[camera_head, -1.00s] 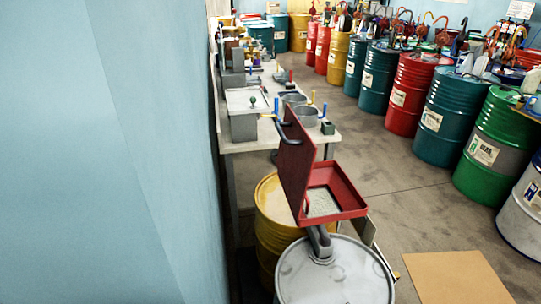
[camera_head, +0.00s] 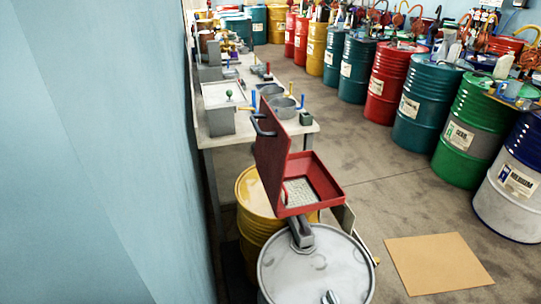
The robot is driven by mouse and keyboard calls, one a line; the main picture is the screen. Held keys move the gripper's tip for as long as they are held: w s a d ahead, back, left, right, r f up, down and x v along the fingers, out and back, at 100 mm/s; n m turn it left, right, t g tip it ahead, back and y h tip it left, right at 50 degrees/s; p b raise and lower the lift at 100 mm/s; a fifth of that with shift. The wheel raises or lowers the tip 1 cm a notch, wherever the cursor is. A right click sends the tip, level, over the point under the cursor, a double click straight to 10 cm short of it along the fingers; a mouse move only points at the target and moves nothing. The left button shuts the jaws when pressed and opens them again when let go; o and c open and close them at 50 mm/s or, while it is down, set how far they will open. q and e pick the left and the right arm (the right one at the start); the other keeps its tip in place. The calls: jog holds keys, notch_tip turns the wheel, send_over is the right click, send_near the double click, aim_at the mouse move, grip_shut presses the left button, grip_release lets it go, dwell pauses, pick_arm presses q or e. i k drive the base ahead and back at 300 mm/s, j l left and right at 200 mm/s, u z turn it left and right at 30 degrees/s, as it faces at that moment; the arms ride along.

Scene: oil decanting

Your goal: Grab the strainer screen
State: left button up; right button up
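A red box (camera_head: 325,187) with its lid (camera_head: 270,150) standing open sits above a grey-topped drum (camera_head: 285,272), at the middle of the head view. A pale grey mesh (camera_head: 301,191), which looks like the strainer screen, lies in the bottom of the box. A red handle-like loop shows at the box's left side, and the raised lid hides part of the interior. A dark handle is on the lid. Neither of my grippers is in view.
A yellow drum (camera_head: 252,192) stands behind the grey-topped one. A workbench (camera_head: 222,141) with grey containers runs along the blue wall (camera_head: 100,150) on the left. Coloured drums line the right. A cardboard sheet (camera_head: 437,262) lies on otherwise clear floor.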

aim_at(296, 193)
jog(key=k, duration=0.3)
jog(key=k+z, duration=0.2)
jog(key=z, duration=0.25)
jog(key=k+l+z, duration=0.1)
jog(key=z, duration=0.35)
jog(key=l+z, duration=0.1)
jog(key=z, duration=0.3)
jog(key=i+z, duration=0.1)
jog(key=z, duration=0.75)
jog(key=i+z, duration=0.1)
jog(key=z, duration=0.3)
jog(key=i+u, duration=0.1)
jog(key=i, duration=1.55)
jog(key=i+j+u, duration=0.15)
jog(key=i+u, duration=1.05)
jog(key=i+l+u, duration=0.15)
jog(key=u, duration=0.25)
jog(key=i+j+u, duration=0.25)
jog(key=i+u, duration=0.65)
jog(key=i, duration=0.15)
jog(key=i+l+u, duration=0.15)
jog(key=i+u, duration=0.6)
jog(key=u, duration=0.15)
jog(key=i+l+u, duration=0.15)
jog(key=u, duration=0.25)
jog(key=i+l+u, duration=0.2)
jog(key=i+u, duration=0.2)
